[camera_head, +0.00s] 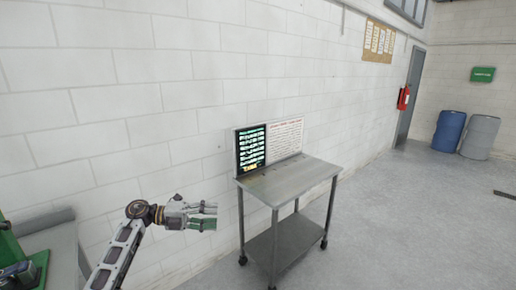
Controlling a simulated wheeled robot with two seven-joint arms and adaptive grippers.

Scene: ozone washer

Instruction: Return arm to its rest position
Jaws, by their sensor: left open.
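My left arm comes in from the lower left, and its gripper (209,217) is raised in front of the white wall. The gripper points right, with its fingers apart and nothing between them. It appears just left of the grey metal cart (295,182), and I see no contact with it. My right gripper is out of view.
The wheeled cart carries a panel with a dark screen (251,149) and a printed sheet (285,139). A grey surface and green equipment (38,262) stand at lower left. A fire extinguisher (403,98) and barrels (479,137) are farther back. The right floor is mostly clear.

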